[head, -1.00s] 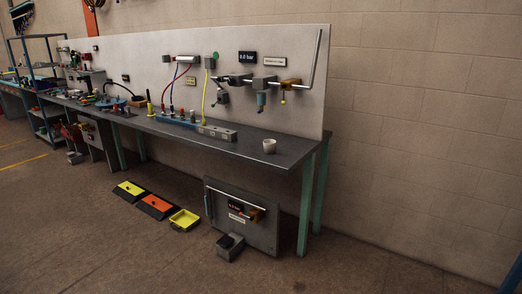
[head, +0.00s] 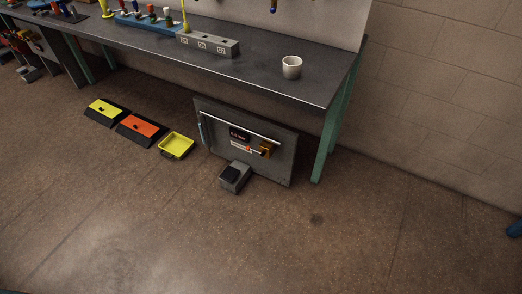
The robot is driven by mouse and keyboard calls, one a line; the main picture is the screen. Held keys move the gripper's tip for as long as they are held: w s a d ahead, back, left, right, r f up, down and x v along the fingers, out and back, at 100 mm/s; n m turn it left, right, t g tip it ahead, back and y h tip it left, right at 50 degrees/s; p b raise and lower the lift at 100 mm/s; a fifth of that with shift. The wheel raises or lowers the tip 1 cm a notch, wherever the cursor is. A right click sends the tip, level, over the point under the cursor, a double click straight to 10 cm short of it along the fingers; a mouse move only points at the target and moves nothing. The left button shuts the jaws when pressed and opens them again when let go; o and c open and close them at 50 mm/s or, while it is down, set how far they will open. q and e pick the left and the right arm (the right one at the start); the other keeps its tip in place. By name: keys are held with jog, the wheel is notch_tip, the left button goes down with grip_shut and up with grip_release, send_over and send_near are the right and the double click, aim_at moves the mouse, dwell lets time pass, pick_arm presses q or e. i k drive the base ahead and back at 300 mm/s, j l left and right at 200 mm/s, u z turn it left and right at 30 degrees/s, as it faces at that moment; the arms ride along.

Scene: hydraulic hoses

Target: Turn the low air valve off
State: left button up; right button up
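A low grey panel (head: 272,167) stands on the floor under the right end of the workbench. A thin pipe (head: 240,128) runs across its upper part. A brass-coloured valve body (head: 265,150) sits at the panel's right, with a small red part (head: 248,149) beside it that may be its handle; it is too small to tell its position. A dark display (head: 239,133) with unreadable red digits and a white label are left of the valve. Neither of my grippers is in view.
A yellow tray (head: 176,146), an orange-topped block (head: 141,129) and a yellow-topped block (head: 106,112) lie to the left. A white cup (head: 291,67) stands on the workbench (head: 270,85). The floor in front is clear.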

aim_at(248, 148)
jog(key=i+j+z, duration=0.1)
jog(key=j, duration=0.25)
jog(key=i+j+z, duration=0.2)
jog(key=j, duration=0.45)
jog(key=i+j+z, duration=0.1)
jog(key=j, duration=0.3)
jog(key=i, duration=0.1)
